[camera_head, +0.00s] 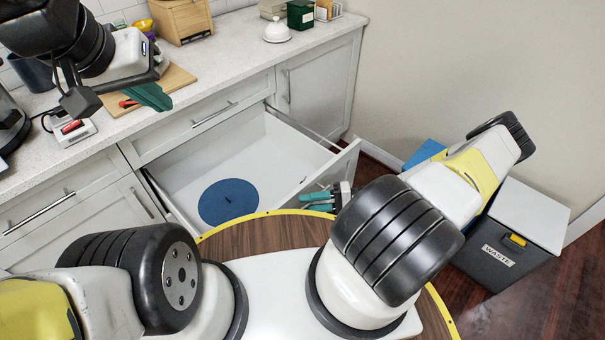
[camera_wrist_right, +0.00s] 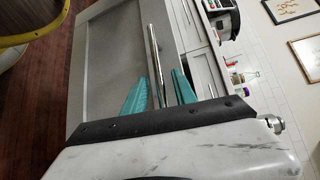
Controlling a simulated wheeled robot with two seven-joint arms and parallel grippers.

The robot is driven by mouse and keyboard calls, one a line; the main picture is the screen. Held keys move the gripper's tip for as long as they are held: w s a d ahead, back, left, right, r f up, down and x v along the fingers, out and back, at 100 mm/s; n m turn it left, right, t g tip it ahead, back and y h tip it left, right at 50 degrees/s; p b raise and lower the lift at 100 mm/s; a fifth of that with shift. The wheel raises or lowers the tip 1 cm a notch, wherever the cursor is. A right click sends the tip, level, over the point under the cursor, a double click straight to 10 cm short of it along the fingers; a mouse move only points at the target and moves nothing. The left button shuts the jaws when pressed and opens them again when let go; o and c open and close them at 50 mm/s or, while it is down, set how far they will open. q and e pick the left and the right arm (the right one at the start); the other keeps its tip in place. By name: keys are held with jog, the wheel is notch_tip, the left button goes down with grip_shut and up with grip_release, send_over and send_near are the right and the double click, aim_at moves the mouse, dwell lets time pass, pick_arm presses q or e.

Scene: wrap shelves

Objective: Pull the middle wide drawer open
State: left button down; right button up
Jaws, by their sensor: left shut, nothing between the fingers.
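The middle wide drawer (camera_head: 188,176) is pulled far out below a shut top drawer (camera_head: 208,128). A blue round disc (camera_head: 228,201) lies on its floor. My right gripper (camera_head: 318,200) is at the outer side of the drawer front. In the right wrist view, its teal fingers (camera_wrist_right: 160,88) stand apart on either side of a metal bar handle (camera_wrist_right: 153,62), with a gap to the bar. The drawer front (camera_wrist_right: 115,55) fills the area behind it. My left gripper (camera_head: 152,97) is shut and empty above the counter, well away from the drawer.
The counter (camera_head: 240,50) holds a cutting board (camera_head: 176,78), a wooden box (camera_head: 182,20) and a white domed item (camera_head: 277,31). A dark waste bin (camera_head: 495,255) with a light lid stands at the right near the wall. My arms cover much of the foreground.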

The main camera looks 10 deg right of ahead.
jog(key=v, duration=0.7)
jog(key=shift+d, duration=0.4)
jog(key=shift+r, duration=0.1)
notch_tip(320, 180, up, 27)
jog(key=w+n+g+h, duration=0.2)
jog(key=n+g+h, duration=0.2)
jog(key=h, duration=0.7)
jog(key=s+a+r+t+h, duration=0.1)
jog(key=s+a+r+t, duration=0.1)
jog(key=r, duration=0.4)
jog(key=s+a+r+t+h, duration=0.1)
jog(key=s+a+r+t, duration=0.1)
jog(key=s+r, duration=0.3)
jog(key=s+a+r+t+h, duration=0.1)
jog(key=s+a+r+t, duration=0.1)
jog(key=r, duration=0.6)
jog(key=shift+s+t, duration=0.8)
jog(key=shift+s, duration=0.2)
